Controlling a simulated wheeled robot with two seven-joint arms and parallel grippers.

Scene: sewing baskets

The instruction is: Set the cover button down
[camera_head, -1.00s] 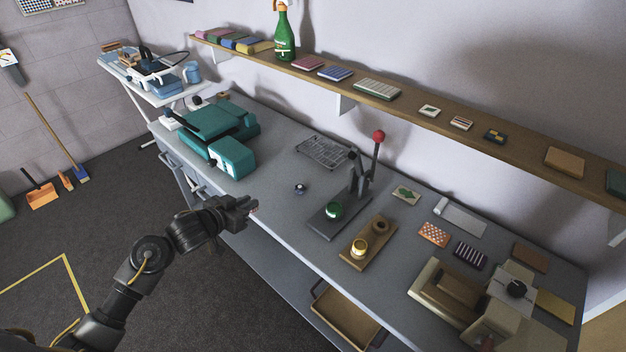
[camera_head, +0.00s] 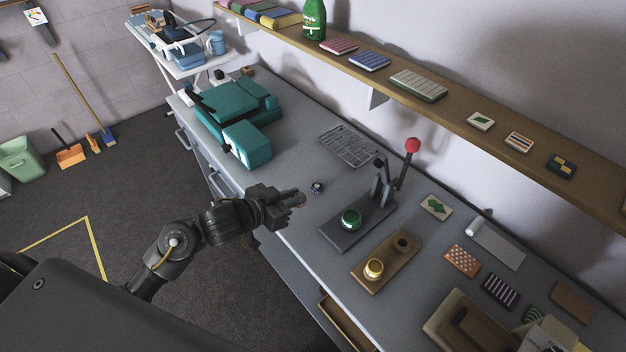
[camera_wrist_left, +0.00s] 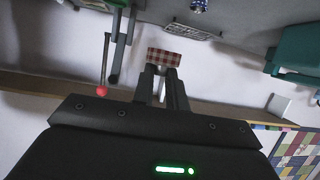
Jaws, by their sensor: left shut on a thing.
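My left gripper (camera_head: 298,199) reaches in from the left over the front edge of the grey worktop. It is shut on a small red-and-white plaid piece (camera_wrist_left: 164,57), which shows between the fingertips in the left wrist view. I cannot tell its full shape, or whether it is the cover button. In the head view the fingers mostly hide it. A small dark blue patterned round thing (camera_head: 317,187) sits on the worktop just beyond the fingertips; it also shows at the top edge of the left wrist view (camera_wrist_left: 199,5). My right gripper is out of view.
A press with a red knob (camera_head: 413,145) and a green die (camera_head: 351,220) stands right of the gripper. A wooden block (camera_head: 387,262) holds a gold die (camera_head: 373,268). A wire rack (camera_head: 350,146) lies behind; a teal machine (camera_head: 247,146) stands left. Bare worktop lies between.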

